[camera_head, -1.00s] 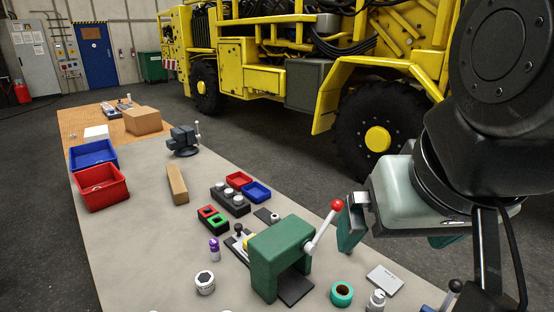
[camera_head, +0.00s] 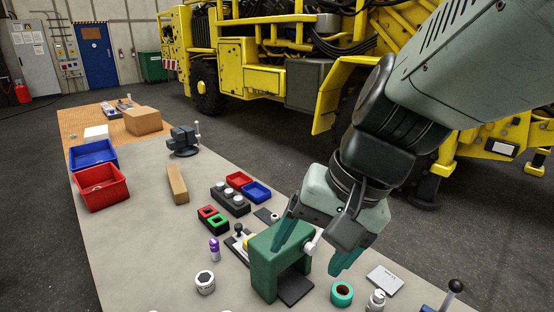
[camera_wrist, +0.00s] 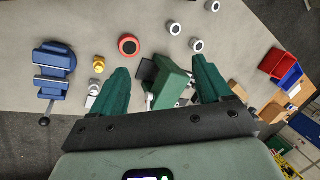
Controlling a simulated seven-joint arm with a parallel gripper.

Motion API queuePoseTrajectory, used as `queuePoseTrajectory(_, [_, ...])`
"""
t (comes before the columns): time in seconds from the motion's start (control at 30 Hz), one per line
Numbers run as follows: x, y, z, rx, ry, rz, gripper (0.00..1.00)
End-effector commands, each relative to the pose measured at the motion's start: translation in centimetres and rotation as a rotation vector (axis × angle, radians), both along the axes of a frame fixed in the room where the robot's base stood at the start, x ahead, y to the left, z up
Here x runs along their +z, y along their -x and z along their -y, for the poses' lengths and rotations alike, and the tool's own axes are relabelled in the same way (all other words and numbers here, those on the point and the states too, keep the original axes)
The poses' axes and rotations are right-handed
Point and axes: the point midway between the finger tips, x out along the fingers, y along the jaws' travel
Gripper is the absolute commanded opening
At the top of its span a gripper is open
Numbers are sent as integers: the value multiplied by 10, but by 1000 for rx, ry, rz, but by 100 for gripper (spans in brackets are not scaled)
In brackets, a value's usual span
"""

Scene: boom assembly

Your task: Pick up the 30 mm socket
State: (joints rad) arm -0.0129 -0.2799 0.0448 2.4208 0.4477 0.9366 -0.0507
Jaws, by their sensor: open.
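A silver, ring-topped socket (camera_head: 205,283) stands upright on the table, left of the green press, in the head view. The wrist view shows several similar silver sockets, one (camera_wrist: 174,28) beyond the press and another (camera_wrist: 196,45) beside it. I cannot read any sizes, so I cannot tell which is the 30 mm one. My gripper (camera_head: 313,250) is open and empty, above and beside the green press (camera_head: 264,262). In the wrist view its fingers (camera_wrist: 160,68) are spread wide with the press between and beyond them. The sockets lie apart from the fingers.
The press handle is close to my gripper. A blue vise (camera_wrist: 54,70) and a red ring (camera_wrist: 129,45) show in the wrist view.

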Motion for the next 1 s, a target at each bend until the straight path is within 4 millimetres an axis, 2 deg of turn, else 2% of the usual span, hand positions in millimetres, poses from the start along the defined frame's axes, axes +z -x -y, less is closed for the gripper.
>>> queuePoseTrajectory(0.03, [-14,-7,-13,-29,-59,-82,78])
queuePoseTrajectory(0.2, [-53,-30,-53,-156,-255,-314,78])
queuePoseTrajectory(0.37, [-94,-53,-87,-314,-424,-519,78])
queuePoseTrajectory(0.5, [-136,-73,-111,-485,-555,-688,78])
queuePoseTrajectory(0.8, [-242,-99,-140,-908,-749,-969,78])
queuePoseTrajectory(0.9, [-268,-101,-144,-1010,-777,-1017,78])
queuePoseTrajectory(1.0, [-283,-101,-145,-1071,-793,-1041,78])
